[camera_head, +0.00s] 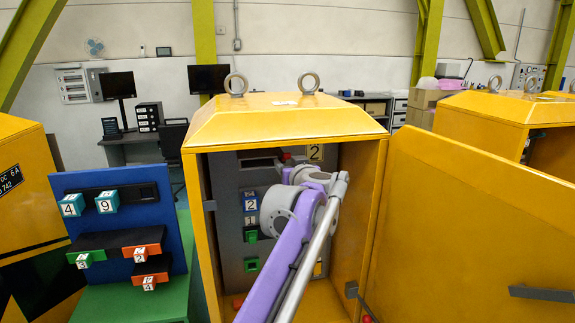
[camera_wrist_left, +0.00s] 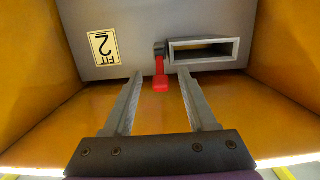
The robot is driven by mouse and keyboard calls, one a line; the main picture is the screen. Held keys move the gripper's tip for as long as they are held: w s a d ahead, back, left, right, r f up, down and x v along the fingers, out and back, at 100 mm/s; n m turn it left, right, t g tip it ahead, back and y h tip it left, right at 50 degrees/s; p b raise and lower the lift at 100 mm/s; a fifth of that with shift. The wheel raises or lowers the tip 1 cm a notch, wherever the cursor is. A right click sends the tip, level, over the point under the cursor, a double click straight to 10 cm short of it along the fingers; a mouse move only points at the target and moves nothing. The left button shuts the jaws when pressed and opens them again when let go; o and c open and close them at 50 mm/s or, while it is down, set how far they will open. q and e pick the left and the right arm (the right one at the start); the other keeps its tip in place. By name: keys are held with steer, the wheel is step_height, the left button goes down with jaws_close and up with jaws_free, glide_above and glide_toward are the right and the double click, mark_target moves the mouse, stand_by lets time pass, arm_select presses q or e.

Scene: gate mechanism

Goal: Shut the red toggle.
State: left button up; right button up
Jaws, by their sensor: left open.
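The red toggle (camera_wrist_left: 160,76) shows in the left wrist view on a grey panel (camera_wrist_left: 120,35), beside a rectangular slot frame (camera_wrist_left: 203,50). Its red handle hangs from a dark mount. My left gripper (camera_wrist_left: 159,88) is open, its two fingers pointing at the panel. The handle appears between the fingertips in the picture; whether it touches either finger I cannot tell. In the head view a small red part of the toggle (camera_head: 285,156) shows near the top of the panel, and my purple arm reaches into the cabinet, mostly hiding the gripper. My right gripper is not in view.
The yellow cabinet (camera_head: 285,121) encloses the panel, with side walls close around my arm. Its open door (camera_head: 470,235) stands at the right. A blue board (camera_head: 65,185) with numbered blocks stands at the left on a green stand. A "FIT 2" label (camera_wrist_left: 104,47) is beside the toggle.

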arm_select(q)
steer(key=b+v, duration=0.1)
steer(key=v, duration=0.7)
steer(key=shift+s, duration=0.3)
steer(key=s+a+f+m+g+h, duration=0.1)
steer(key=s+a+f+g, duration=0.2)
steer(key=s+f, duration=0.9)
steer(key=s+a+f+m+g+h+p, duration=0.1)
steer(key=s+a+f+g, duration=0.3)
steer(key=s+f, duration=0.9)
steer(key=s+a+f+m+g+h+p, duration=0.1)
steer(key=s+a+f+g+h, duration=0.2)
steer(key=s+a+f, duration=0.5)
steer(key=s+f, duration=0.4)
steer(key=f, duration=0.2)
steer(key=shift+s+f+m, duration=0.25)
steer(key=shift+f+m, duration=0.05)
steer(key=shift+f, duration=0.1)
